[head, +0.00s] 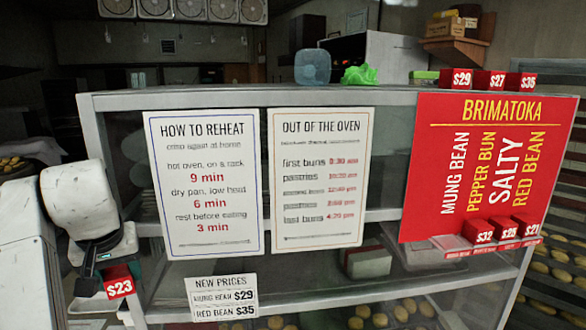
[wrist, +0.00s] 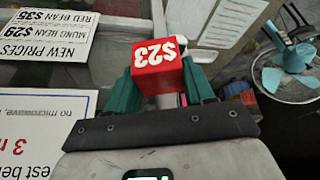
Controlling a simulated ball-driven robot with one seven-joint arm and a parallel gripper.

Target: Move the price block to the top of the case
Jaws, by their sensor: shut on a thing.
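My gripper (head: 97,278) is at the lower left of the head view, in front of the left end of the glass case (head: 270,98). It is shut on a red price block marked $23 (head: 118,283). In the wrist view the block (wrist: 158,75) sits between the two green fingers of the gripper (wrist: 165,78), its number upside down. The block is held well below the case's top. On the case's top, at the right, stand red price blocks $29 (head: 462,78), $27 (head: 495,80) and $35 (head: 521,81).
Blocks $32 (head: 478,231), $25 (head: 502,229) and $21 (head: 525,226) sit on a lower ledge. A blue container (head: 313,67) and a green bag (head: 360,74) are on or behind the top. The top's left stretch looks clear. A teal fan (wrist: 285,75) shows in the wrist view.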

